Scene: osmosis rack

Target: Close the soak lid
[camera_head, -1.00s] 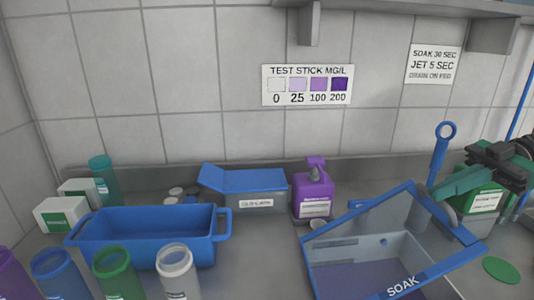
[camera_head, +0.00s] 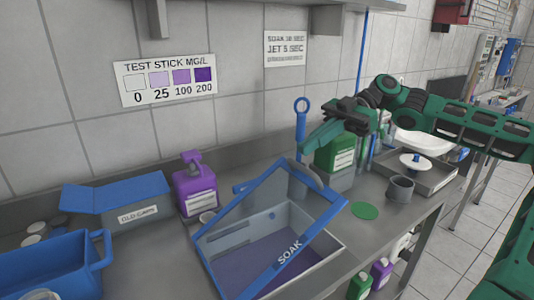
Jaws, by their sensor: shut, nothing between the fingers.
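The soak box (camera_head: 325,236) is a grey bin with purple liquid in it, on the steel counter in the head view. Its lid (camera_head: 318,238) appears as a blue frame labelled SOAK, slanted over the box, with the purple inside showing. Its top corner is raised at the back. My gripper (camera_head: 304,147) is at the end of my green arm, above and behind that raised corner. It is shut and holds nothing. I cannot tell whether its fingertips touch the lid, and the hinge is not clear.
A blue-handled tool (camera_head: 301,118) stands behind the lid. A purple bottle (camera_head: 194,187) and a blue-lidded grey box (camera_head: 136,210) are left. The counter ends at the front right.

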